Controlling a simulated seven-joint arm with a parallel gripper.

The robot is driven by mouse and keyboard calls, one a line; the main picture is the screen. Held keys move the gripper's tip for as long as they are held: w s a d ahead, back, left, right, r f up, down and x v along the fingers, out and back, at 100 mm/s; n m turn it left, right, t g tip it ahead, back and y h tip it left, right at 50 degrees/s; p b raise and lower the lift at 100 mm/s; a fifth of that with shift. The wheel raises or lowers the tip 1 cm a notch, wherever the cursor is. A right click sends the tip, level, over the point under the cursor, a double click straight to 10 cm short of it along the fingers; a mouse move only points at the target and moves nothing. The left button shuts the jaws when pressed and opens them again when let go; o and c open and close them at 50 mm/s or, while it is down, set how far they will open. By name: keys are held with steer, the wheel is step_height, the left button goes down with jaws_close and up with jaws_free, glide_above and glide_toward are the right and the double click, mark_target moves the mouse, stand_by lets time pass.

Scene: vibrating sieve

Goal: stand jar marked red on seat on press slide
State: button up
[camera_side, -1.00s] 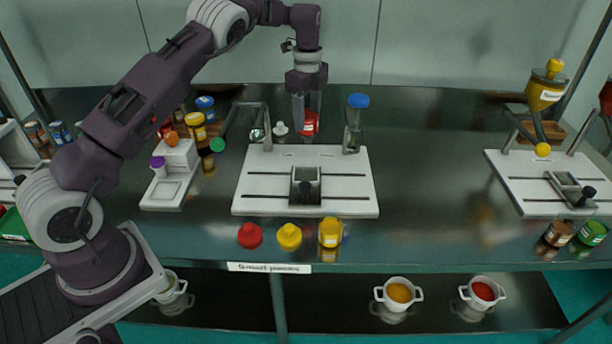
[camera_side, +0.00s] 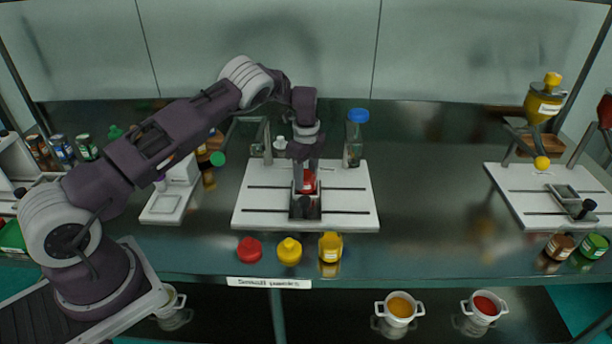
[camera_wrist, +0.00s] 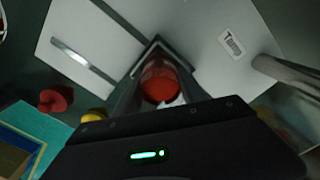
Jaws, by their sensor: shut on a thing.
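The jar marked red (camera_side: 308,182) is red with a pale label. My gripper (camera_side: 306,176) is shut on it and holds it over the white board of the press, at or just above the dark slide (camera_side: 305,207). In the wrist view the red jar (camera_wrist: 160,82) is between my gripper's fingers, in front of the dark slide frame (camera_wrist: 152,50). I cannot tell whether the jar's base touches the seat, as the fingers and slide hide it. The white board (camera_side: 350,205) has dark slots across it.
A clear blue-capped bottle (camera_side: 356,138) stands at the board's back right. A red cap (camera_side: 249,249), a yellow cap (camera_side: 289,251) and a yellow jar (camera_side: 330,247) line the front edge. A white stand (camera_side: 165,205) is to the left.

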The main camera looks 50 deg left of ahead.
steer(key=o, duration=1.4)
steer(key=shift+f, duration=0.1)
steer(key=shift+c, duration=0.2)
steer(key=s+d+r+n+t, duration=0.1)
steer(key=s+d+r+n, duration=0.1)
steer(key=r, duration=1)
steer(key=s+d+r+n, duration=0.1)
steer(key=s+r+n, duration=0.1)
steer(key=r, duration=1)
steer(key=s+d+r+n+t+h, duration=0.1)
steer(key=s+d+r+n, duration=0.15)
steer(key=s+r, duration=0.25)
steer(key=s+d+r+n+t, duration=0.1)
steer(key=s+d+r+n, duration=0.1)
steer(key=s+d+r, duration=0.3)
steer(key=s+d+f+n+t, duration=0.1)
steer(key=s+n, duration=0.3)
steer(key=s, duration=0.8)
steer(key=s+d+f+n+t+y, duration=0.1)
steer(key=s+d+n, duration=0.2)
steer(key=s, duration=1)
steer(key=shift+d+n+t, duration=0.3)
steer(key=shift+d+n, duration=0.05)
steer(key=shift+d, duration=0.2)
